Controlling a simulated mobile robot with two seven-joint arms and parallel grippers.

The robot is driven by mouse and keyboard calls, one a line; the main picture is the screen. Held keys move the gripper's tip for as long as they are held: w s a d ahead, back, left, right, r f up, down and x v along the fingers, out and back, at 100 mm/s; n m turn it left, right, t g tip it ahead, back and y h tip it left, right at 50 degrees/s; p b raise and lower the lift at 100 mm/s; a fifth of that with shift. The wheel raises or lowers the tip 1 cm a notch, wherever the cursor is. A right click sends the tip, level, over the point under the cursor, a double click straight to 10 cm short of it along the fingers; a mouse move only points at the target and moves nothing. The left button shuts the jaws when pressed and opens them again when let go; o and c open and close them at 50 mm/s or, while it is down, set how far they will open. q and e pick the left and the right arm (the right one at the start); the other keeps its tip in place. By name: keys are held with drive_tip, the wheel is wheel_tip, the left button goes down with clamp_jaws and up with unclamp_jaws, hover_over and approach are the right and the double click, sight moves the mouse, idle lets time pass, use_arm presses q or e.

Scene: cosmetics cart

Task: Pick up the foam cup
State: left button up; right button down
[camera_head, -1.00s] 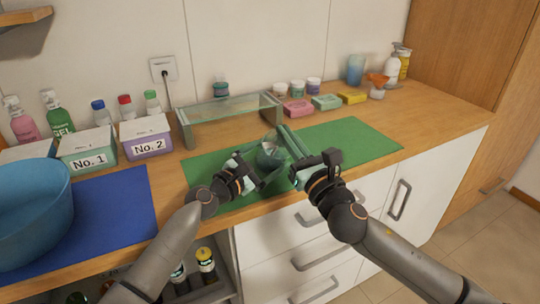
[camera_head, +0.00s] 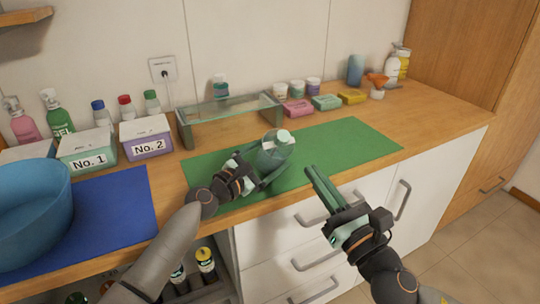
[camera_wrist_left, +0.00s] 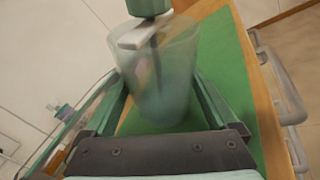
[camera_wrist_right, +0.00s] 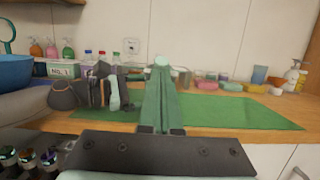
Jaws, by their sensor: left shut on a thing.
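The foam cup (camera_head: 271,153) is a translucent greenish vessel with a pale top, over the green mat (camera_head: 345,145). My left gripper (camera_head: 270,168) is shut on it from the left. In the left wrist view the cup (camera_wrist_left: 165,80) sits between the two fingers, with a green cap and a white piece at its top. I cannot tell whether its base touches the mat. My right gripper (camera_head: 314,172) is empty, its fingers together, in front of the counter edge to the right of the cup. Its fingers fill the middle of the right wrist view (camera_wrist_right: 160,75).
A glass shelf (camera_head: 228,107) stands behind the mat with a small jar (camera_head: 220,86) on it. Boxes No. 1 (camera_head: 86,160) and No. 2 (camera_head: 146,148), a blue basin (camera_head: 35,215) and a blue mat (camera_head: 115,215) are left. Jars and soaps line the back right. The mat's right part is clear.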

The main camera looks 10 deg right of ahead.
drive_tip(key=shift+s+d, duration=0.1)
drive_tip(key=shift+s, duration=0.15)
drive_tip(key=s+f+m+g+h, duration=0.2)
drive_tip(key=f+m+g, duration=0.1)
drive_tip(key=f+m, duration=0.75)
drive_tip(key=s+f+m+g+h, duration=0.1)
drive_tip(key=s+f+m+g, duration=0.15)
drive_tip(key=f+m, duration=0.75)
drive_tip(key=s+f+m+g, duration=0.2)
drive_tip(key=s+f+m, duration=0.4)
drive_tip(key=f+m, duration=0.2)
drive_tip(key=s+a+f+m+g, duration=0.1)
drive_tip(key=s+f+m+g, duration=0.2)
drive_tip(key=s+f+m, duration=0.3)
wheel_tip(320, 180, down, 3)
drive_tip(key=m, duration=0.2)
drive_tip(key=shift+s+m, duration=0.25)
drive_tip(key=shift+m, duration=0.1)
drive_tip(key=shift+a+f, duration=0.1)
